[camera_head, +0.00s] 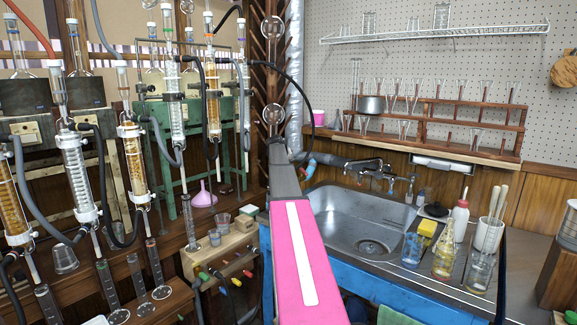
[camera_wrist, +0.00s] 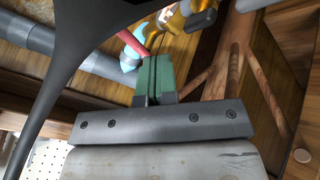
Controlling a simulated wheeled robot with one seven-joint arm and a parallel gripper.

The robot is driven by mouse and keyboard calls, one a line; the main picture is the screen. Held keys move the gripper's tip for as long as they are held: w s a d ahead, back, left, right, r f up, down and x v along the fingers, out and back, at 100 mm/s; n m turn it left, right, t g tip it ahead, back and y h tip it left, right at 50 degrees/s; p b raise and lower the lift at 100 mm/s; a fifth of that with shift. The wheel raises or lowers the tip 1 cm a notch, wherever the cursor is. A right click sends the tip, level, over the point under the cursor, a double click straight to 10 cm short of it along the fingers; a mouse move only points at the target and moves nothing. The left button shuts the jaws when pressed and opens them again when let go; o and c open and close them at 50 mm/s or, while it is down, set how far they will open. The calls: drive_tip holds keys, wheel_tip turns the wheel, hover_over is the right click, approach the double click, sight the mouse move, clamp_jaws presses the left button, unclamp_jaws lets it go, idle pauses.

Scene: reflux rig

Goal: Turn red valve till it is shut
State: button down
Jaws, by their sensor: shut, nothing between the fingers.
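In the wrist view my gripper (camera_wrist: 155,62) is shut and empty, its two green fingers side by side. Just beyond the fingertips, up and to the left, is a red bar (camera_wrist: 133,42), which looks like the red valve's handle. It lies beside a light blue piece (camera_wrist: 130,62) on a grey pipe. I cannot tell whether the fingers touch the bar. In the head view a blue fitting (camera_head: 310,168) shows on the grey pipe behind the sink, right of my pink arm; the red handle is not clear there. My gripper is hidden in the head view.
A sink (camera_head: 350,220) with a tap (camera_head: 368,165) lies right of my arm, with bottles on its drainboard. Glass columns and hoses crowd the left. Several coloured knobs (camera_head: 221,285) show on a wooden block low down. A dark curved shape crosses the wrist view.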

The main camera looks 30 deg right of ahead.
sight(305, 173)
drive_tip(key=d+f, duration=0.4)
drive_tip(key=d, duration=0.3)
drive_tip(key=shift+w+f, duration=0.35)
drive_tip(key=shift+s+d, duration=0.15)
